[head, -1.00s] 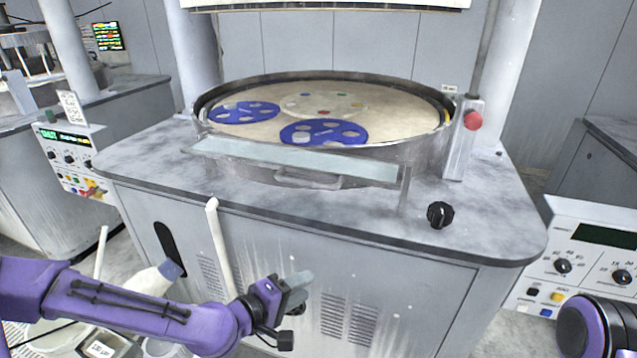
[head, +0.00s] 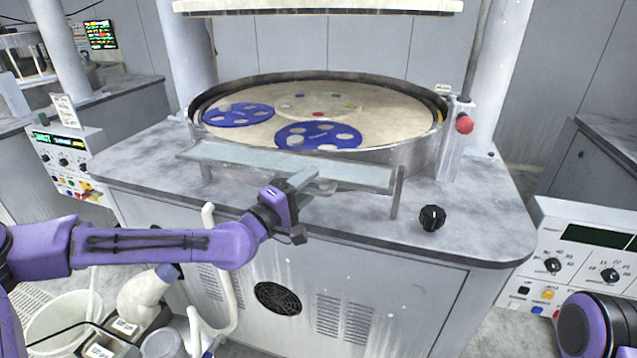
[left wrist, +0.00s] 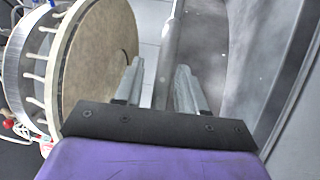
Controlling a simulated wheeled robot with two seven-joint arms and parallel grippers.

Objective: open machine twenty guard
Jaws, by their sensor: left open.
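The guard (head: 240,157) is a long pale, glassy panel low across the front of the round platen (head: 240,140), on the grey machine's top. Its grey handle below the panel is largely hidden behind my left gripper (head: 308,182). My left gripper is open at the guard's lower front edge, near its middle. In the left wrist view, the two grey fingers of my left gripper (left wrist: 160,68) stand apart with a grey bar (left wrist: 170,45) running between or beyond them; I cannot tell if they touch it. My right gripper is out of view.
Blue carriers (head: 318,135) lie on the platen. A black knob (head: 432,217) and a red button (head: 464,124) are at the right. A white hose (head: 215,300) and buckets stand lower left. Control panels (head: 590,255) flank the machine. A pale beam (head: 320,7) hangs above.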

